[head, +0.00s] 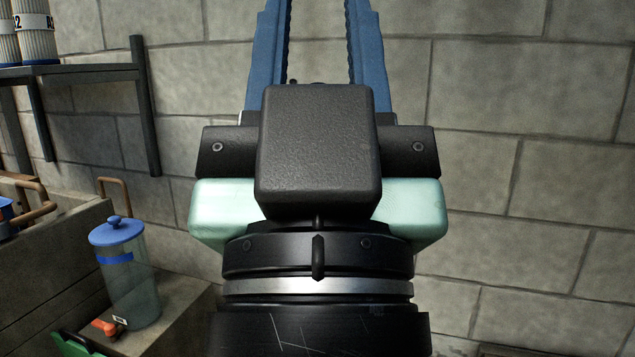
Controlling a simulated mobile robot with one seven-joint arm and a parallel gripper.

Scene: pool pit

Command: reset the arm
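My gripper (320,40) fills the middle of the head view, raised in front of a grey block wall and pointing up and away from the camera. Its two blue fingers stand apart with a clear gap between them, and the wall shows through the gap. I see nothing held in the part that shows. The fingertips run out of the top of the frame. My black and pale green wrist hides what lies directly behind it.
A clear canister with a blue lid (124,270) stands on a ledge (180,310) at the lower left. An orange-handled valve (105,327) is by its base. A dark shelf (80,72) holding striped containers (35,30) is at the upper left. The block wall (530,180) is bare at right.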

